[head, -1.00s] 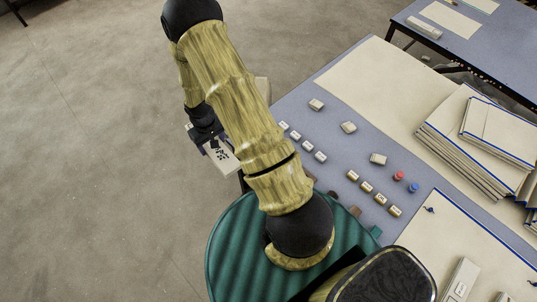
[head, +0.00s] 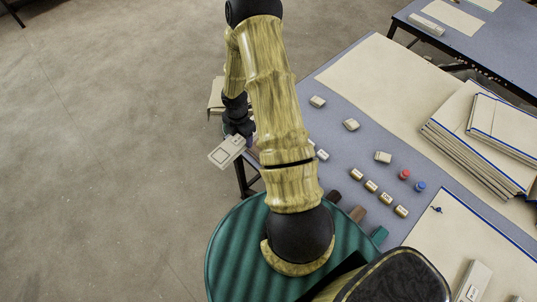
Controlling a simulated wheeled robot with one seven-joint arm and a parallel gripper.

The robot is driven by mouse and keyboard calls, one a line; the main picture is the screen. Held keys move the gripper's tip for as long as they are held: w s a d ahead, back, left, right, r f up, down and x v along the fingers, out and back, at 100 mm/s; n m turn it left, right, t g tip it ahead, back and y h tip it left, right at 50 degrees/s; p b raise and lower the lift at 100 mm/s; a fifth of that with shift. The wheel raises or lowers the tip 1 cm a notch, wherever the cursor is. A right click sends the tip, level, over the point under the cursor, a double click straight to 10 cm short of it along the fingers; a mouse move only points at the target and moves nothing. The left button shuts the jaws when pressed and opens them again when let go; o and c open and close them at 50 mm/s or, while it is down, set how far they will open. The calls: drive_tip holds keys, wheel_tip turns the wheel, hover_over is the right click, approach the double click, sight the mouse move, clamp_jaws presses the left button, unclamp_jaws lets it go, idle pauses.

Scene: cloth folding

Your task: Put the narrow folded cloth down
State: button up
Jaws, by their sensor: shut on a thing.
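My gripper (head: 238,126) is at the end of my bent arm, past the table's left edge and above the floor. The arm links partly cover it, and its fingertips cannot be made out. A beige flat piece, by its look the narrow folded cloth (head: 215,94), shows just left of the arm beside the dark wrist. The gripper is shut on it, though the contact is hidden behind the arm. The rest of the cloth is covered by my arm.
The blue-grey table (head: 335,128) carries a large beige sheet (head: 375,75), a stack of blue-edged cloths (head: 470,150) and another blue-edged cloth (head: 440,232). Small blocks (head: 351,125) and a red cap (head: 404,174) stand between them. Another table (head: 475,45) is at upper right.

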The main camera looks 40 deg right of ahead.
drive_tip(key=s+d+f+n+b, duration=0.2)
drive_tip(key=d+f+n+b, duration=0.2)
drive_tip(key=d+n, duration=0.6)
drive_tip(key=n, duration=0.6)
drive_tip(key=shift+s+d+f+n, duration=0.15)
drive_tip(key=shift+s+n, duration=0.05)
drive_tip(key=shift+n, duration=0.2)
drive_tip(key=shift+f, duration=3.1)
drive_tip(key=shift+f, duration=0.1)
drive_tip(key=shift+f, duration=0.4)
wheel_tip(320, 180, down, 3)
drive_tip(key=shift+w+r, duration=0.1)
